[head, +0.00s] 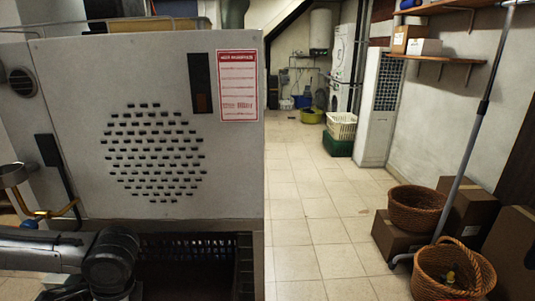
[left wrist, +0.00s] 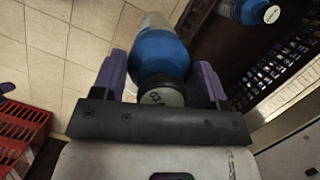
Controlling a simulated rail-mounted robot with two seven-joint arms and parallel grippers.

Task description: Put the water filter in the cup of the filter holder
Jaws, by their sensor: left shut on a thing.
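My left gripper (left wrist: 162,70) shows in the left wrist view with its purple fingers on both sides of a blue cylinder, which looks like the water filter (left wrist: 160,55). It is shut on the filter. The filter has a dark cap with pale marks towards me and a pale far end. In the head view a round metal cup (head: 14,175) with a yellow pipe stands at the left edge; I cannot tell whether it is the filter holder. My left arm crosses the lower left there, and its gripper is out of that picture. My right gripper is not in view.
A large grey cabinet (head: 70,110) with a vent grille fills the left. A similar blue cylinder (left wrist: 245,10) lies by a dark rack (left wrist: 270,65). A red crate (left wrist: 20,135) is at lower left. Wicker baskets (head: 415,210) and cardboard boxes stand right; the tiled floor between is clear.

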